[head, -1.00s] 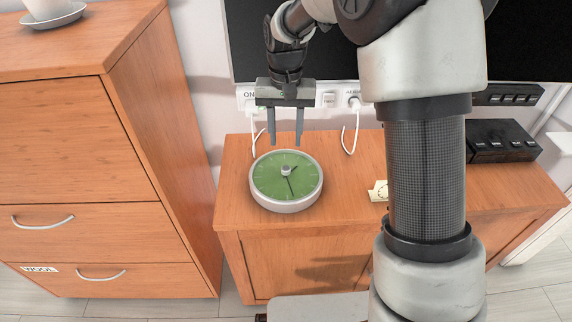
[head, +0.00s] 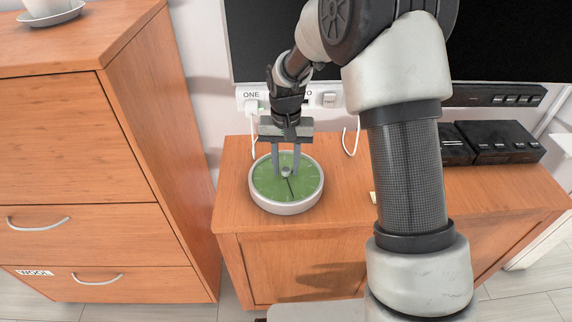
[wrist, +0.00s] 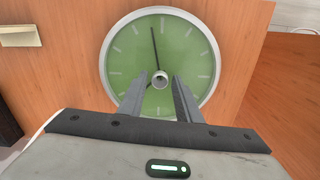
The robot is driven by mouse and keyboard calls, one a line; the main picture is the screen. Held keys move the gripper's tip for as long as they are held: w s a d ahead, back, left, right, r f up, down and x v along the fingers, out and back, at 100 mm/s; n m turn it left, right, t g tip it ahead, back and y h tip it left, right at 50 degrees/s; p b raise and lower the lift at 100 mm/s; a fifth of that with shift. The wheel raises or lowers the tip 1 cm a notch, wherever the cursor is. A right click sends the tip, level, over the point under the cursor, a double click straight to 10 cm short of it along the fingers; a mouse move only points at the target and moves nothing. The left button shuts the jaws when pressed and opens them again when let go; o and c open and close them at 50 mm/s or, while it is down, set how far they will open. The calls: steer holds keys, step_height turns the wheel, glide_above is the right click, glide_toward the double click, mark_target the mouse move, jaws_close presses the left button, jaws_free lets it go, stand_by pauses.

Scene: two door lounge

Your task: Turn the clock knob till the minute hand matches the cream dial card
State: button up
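A round clock (head: 286,205) with a green face and pale rim lies face up on the wooden cabinet. Its small round knob (wrist: 160,77) is at the centre of the face. The long dark minute hand (wrist: 154,45) points up and slightly left in the wrist view; a short hand is partly hidden near the fingers. My gripper (head: 286,173) is open above the clock, its fingers on either side of the knob with visible gaps in the wrist view (wrist: 160,79). The cream dial card (wrist: 20,36) is cut off at the wrist view's left edge; my arm mostly hides it in the head view.
The low cabinet top (head: 235,190) has free room left of the clock. A tall drawer unit (head: 150,130) stands at the left, with a cup on a saucer (head: 52,17). A dark screen (head: 285,40) and white sockets are behind. Black boxes (head: 500,142) sit at the right.

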jaws_close()
steer(key=shift+n, duration=0.3)
steer(key=n+p, duration=0.2)
steer(key=n, duration=0.2)
steer(key=shift+r, duration=0.1)
steer(key=shift+n+p, duration=0.8)
steer(key=shift+n, duration=1.6)
steer(key=shift+o, duration=1.5)
jaws_free()
